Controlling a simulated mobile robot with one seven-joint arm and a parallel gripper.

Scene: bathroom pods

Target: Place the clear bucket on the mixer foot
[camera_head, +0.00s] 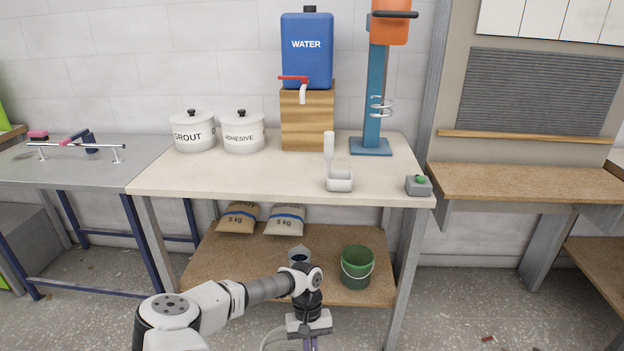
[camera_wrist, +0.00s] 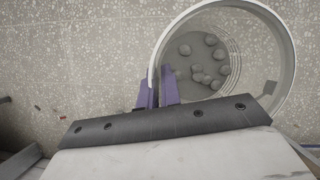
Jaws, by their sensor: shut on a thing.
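The clear bucket (camera_wrist: 262,62) fills the upper right of the wrist view. It is round and see-through with a pale rim, and grey lumpy material lies at its bottom. My gripper (camera_wrist: 158,92) has its purple fingers shut on the left side of its rim. In the head view my gripper (camera_head: 310,343) is at the bottom edge, in front of the table, pointing down; the held bucket is out of that frame. The mixer foot (camera_head: 371,147) is a flat blue plate under the blue mixer column (camera_head: 376,95), at the table's back right, with nothing on it.
A spiral whisk (camera_head: 381,105) hangs above the foot. A wooden block (camera_head: 308,122) bears the blue water tank (camera_head: 306,52). A white scoop (camera_head: 338,178) and a green-button box (camera_head: 418,186) sit on the white table (camera_head: 240,178). A green bucket (camera_head: 357,270) stands on the lower shelf.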

